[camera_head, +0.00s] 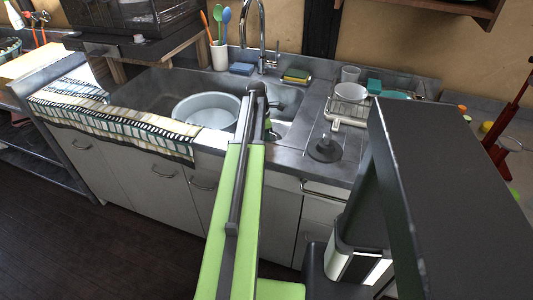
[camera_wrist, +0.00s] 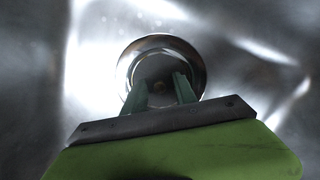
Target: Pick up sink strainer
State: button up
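A round, shiny metal ring with a dark middle, which looks like the sink strainer (camera_wrist: 163,43), sits on the metal sink floor in the wrist view. I cannot tell it apart from the drain around it. My gripper (camera_wrist: 160,79) is open, its two fingers apart over the ring's dark middle, with nothing seen between them. I cannot tell whether the fingertips touch it. In the head view my arm reaches over the sink (camera_head: 287,97), and the strainer and fingertips are hidden.
A white basin (camera_head: 206,107) stands in the sink left of my arm. The faucet (camera_head: 262,40) rises behind. A dark disc with a knob (camera_head: 325,149) lies on the counter at right, near a dish rack with a white bowl (camera_head: 350,92). A striped towel (camera_head: 120,127) hangs over the left front edge.

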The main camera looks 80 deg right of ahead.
jog(key=shift+f, duration=0.4)
grip_shut()
jog(key=shift+r, duration=0.15)
